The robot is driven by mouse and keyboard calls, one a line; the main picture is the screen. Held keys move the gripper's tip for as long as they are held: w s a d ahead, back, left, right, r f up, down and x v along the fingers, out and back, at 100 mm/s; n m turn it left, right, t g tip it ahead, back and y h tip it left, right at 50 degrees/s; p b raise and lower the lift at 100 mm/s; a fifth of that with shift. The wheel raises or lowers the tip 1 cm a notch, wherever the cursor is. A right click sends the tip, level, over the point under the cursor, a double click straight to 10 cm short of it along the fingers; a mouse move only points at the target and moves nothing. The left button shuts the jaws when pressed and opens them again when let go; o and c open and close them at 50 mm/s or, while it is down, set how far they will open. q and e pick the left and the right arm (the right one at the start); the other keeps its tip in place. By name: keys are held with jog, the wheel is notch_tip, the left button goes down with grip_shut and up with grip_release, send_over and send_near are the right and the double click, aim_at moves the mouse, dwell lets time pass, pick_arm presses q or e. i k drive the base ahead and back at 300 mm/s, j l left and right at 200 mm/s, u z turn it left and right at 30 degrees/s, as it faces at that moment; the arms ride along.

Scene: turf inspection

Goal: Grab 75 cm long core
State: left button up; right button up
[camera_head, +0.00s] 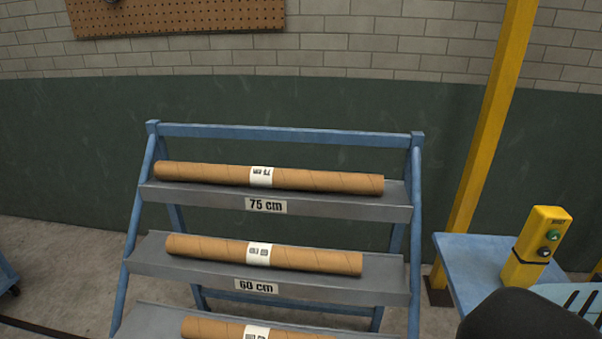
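The 75 cm core (310,179) is a long brown cardboard tube with a white label around it. It lies lengthwise on the top shelf (390,212) of a blue rack, above a "75 cm" sign (266,206). A shorter core (310,259) lies on the middle shelf above a "60 cm" sign (256,286). A third core (200,327) on the lowest visible shelf is cut off by the bottom edge.
The blue rack frame (290,132) has side posts at both shelf ends. Right of it stand a yellow post (487,130) and a blue table (470,262) with a yellow button box (537,247). A dark rounded shape (528,318) covers the lower right. A wall is behind.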

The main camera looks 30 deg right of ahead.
aim_at(265, 177)
jog(key=i+j+z, duration=0.15)
jog(key=z, duration=0.25)
jog(key=i+j+z, duration=0.15)
jog(key=z, duration=0.2)
jog(key=i+j+z, duration=0.1)
jog(key=z, duration=0.3)
jog(key=i+j+z, duration=0.15)
jog(key=j+z, duration=0.15)
jog(key=i+j+z, duration=0.1)
jog(key=j+z, duration=0.25)
jog(key=j, duration=0.2)
